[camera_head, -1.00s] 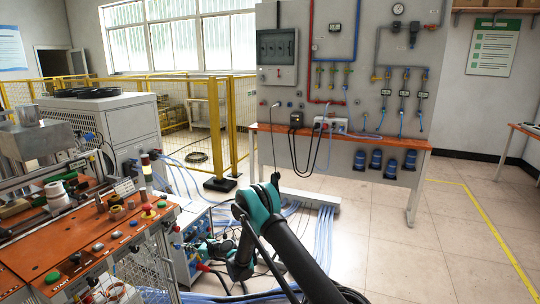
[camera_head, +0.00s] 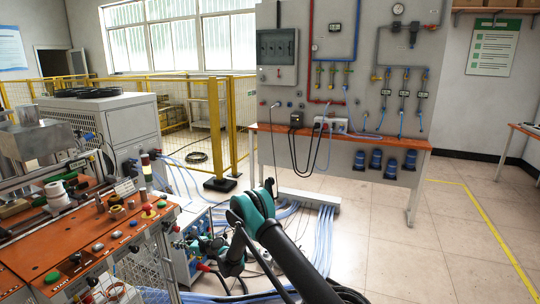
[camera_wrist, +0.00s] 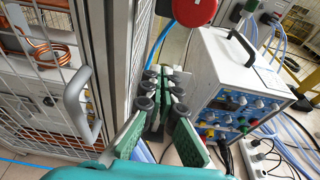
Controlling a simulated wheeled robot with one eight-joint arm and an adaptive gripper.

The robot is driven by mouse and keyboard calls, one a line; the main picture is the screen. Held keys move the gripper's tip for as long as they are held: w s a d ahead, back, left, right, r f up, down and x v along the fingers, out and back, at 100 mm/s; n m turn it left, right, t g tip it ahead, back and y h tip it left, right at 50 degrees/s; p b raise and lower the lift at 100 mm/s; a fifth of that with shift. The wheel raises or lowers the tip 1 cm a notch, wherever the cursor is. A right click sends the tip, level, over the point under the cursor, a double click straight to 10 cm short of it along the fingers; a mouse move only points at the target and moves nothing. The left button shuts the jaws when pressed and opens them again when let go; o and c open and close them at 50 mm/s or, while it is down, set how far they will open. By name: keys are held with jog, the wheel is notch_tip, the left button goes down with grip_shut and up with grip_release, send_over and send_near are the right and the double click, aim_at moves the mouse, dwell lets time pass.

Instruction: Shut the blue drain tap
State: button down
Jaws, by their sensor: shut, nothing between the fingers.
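My gripper (camera_wrist: 163,98) is shut and empty in the wrist view, with its green fingers brought together. It also shows small in the head view (camera_head: 188,243), low beside the orange-topped bench. In the wrist view a blue hose (camera_wrist: 161,40) runs down behind the fingertips, and a red round part (camera_wrist: 195,8) stands above them. I cannot make out the blue drain tap for certain in either view. The fingers and the mesh door cover part of the space around the hose.
A mesh door with a grey handle (camera_wrist: 78,103) is close on the left in the wrist view. A white power unit (camera_wrist: 232,80) with coloured plugs is close on the right. Blue hoses (camera_head: 318,240) cross the floor. Clear floor (camera_head: 400,265) lies to the right in the head view.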

jog(key=shift+f, duration=0.25)
jog(key=shift+w+d, duration=0.3)
jog(key=shift+w, duration=0.35)
dwell(0.8)
jog(key=shift+r, duration=0.15)
jog(key=f+v, duration=0.1)
jog(key=v, duration=0.4)
jog(key=shift+d+r, duration=0.15)
jog(key=shift+d, duration=0.4)
jog(key=shift+s, duration=0.15)
jog(key=w+a, duration=0.1)
jog(key=a, duration=0.5)
dwell(0.5)
